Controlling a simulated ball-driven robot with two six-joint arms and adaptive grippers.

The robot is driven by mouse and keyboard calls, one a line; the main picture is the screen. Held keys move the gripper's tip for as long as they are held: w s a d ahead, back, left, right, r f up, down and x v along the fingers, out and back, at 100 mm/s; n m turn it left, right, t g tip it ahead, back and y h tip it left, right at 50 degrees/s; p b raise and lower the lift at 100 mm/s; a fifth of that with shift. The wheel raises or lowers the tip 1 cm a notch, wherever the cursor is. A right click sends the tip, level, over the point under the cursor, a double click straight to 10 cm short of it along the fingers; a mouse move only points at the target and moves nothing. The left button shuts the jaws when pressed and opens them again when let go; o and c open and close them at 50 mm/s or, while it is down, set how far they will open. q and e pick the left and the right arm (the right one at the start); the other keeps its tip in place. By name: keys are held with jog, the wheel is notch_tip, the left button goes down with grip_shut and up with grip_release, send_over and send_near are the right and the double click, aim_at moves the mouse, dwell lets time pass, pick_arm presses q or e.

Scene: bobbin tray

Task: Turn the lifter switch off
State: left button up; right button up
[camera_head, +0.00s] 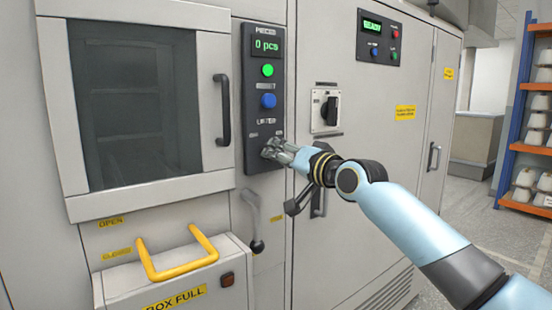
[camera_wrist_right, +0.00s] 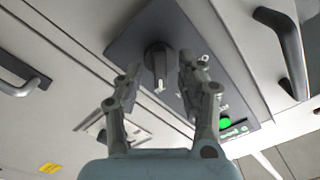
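The lifter switch is a dark rotary knob (camera_wrist_right: 158,58) with a pale pointer mark, set low on the dark control panel (camera_head: 262,42). In the head view the knob is hidden behind my right gripper (camera_head: 274,150), which is at the panel's lower end. In the right wrist view my right gripper (camera_wrist_right: 160,75) is open, with one finger on each side of the knob. Gaps show between the fingers and the knob, so it is not gripped. The switch's small labels are too blurred to read for its setting. My left gripper is out of view.
Above the switch are a blue button (camera_head: 268,101), a green button (camera_head: 267,70) and a "0 pcs" display (camera_head: 266,46). A door handle (camera_head: 222,110) is to the left. A black rotary switch (camera_head: 329,110) is to the right. A yellow-handled box (camera_head: 177,275) stands below.

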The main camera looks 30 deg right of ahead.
jog(key=shift+w+a, duration=0.1)
jog(key=shift+w, duration=0.8)
grip_shut()
